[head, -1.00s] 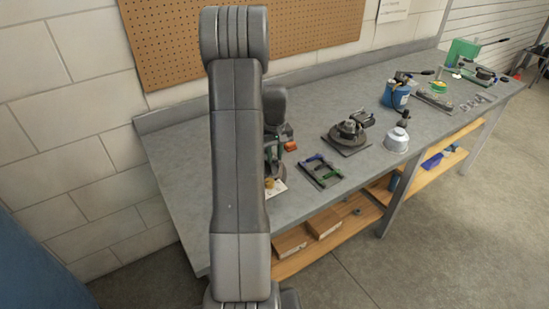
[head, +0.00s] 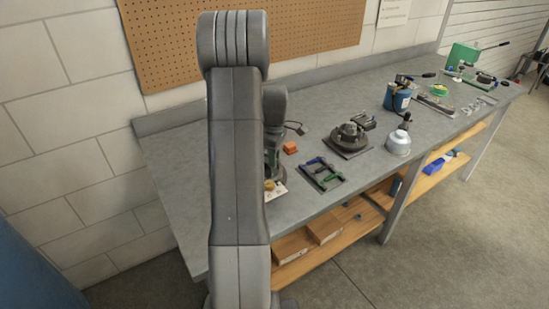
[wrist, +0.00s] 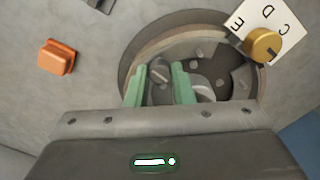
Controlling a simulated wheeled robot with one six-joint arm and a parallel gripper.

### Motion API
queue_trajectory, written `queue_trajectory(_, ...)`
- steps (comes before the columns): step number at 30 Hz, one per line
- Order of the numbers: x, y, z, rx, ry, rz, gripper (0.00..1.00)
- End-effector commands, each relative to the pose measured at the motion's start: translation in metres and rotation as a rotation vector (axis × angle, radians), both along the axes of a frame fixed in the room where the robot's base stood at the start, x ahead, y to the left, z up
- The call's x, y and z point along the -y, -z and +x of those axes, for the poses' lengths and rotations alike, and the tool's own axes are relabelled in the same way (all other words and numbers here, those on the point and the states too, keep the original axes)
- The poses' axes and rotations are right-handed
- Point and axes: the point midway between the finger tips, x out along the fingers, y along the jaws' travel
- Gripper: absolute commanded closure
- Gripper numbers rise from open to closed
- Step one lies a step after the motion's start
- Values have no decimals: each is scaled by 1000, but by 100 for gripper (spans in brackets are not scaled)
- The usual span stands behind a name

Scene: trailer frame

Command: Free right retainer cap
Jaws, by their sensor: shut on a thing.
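In the wrist view my gripper (wrist: 159,85) has its two green fingers down inside a round, dark recessed housing (wrist: 128,50). A small grey cap-like piece (wrist: 160,70) lies between the fingers, and the gripper is shut on it. Whether this is the right retainer cap I cannot tell, as the piece is partly hidden. A pale curved part (wrist: 201,86) is just right of the right finger. In the head view my arm hides most of the housing and the fingertips.
A white lettered card (wrist: 285,22) with a brass knob (wrist: 264,45) sits at the housing's upper right. An orange block (wrist: 57,57) lies left of the housing. In the head view, a tray with clamps (head: 322,174) and a round vise (head: 350,135) stand farther right on the bench.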

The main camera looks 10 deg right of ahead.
Motion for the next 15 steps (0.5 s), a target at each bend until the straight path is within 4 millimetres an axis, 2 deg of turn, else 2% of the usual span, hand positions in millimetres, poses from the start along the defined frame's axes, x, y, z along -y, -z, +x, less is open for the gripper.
queue_trajectory(6, 0, -1, 0, 2, -88, 0, 100)
queue_trajectory(15, 0, -1, 1, 3, -130, -1, 100)
